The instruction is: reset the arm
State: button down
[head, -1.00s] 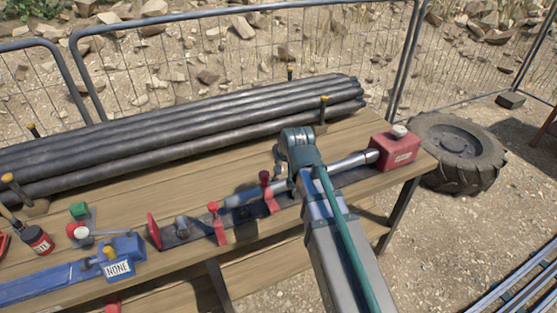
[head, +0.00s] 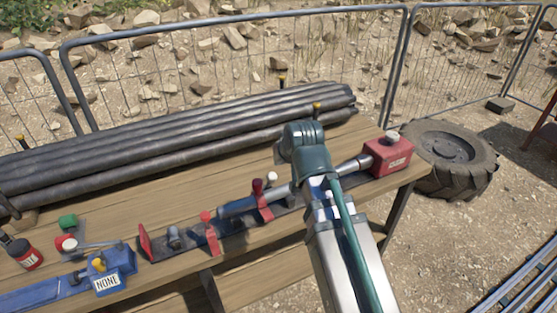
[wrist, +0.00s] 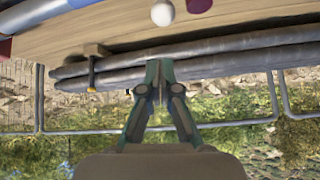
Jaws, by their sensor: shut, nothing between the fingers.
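My arm (head: 318,180) reaches over the workbench (head: 345,150) in the head view, its teal end joint above the red clamp fixture. My gripper is hidden in the head view. In the wrist view my gripper (wrist: 158,78) has its teal fingers together, empty, in front of the dark pipes (wrist: 220,62). The wrist picture looks upside down, with the bench at the top. A white knob (wrist: 162,14) shows beyond the fingertips, apart from them.
Long dark pipes (head: 180,130) lie along the bench's back between yellow-topped posts. A red box (head: 388,157), red clamps (head: 211,232) and a blue fixture labelled NONE (head: 113,272) line the front. A mesh fence (head: 235,75) stands behind; a tyre (head: 455,160) lies right.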

dwell(0.3)
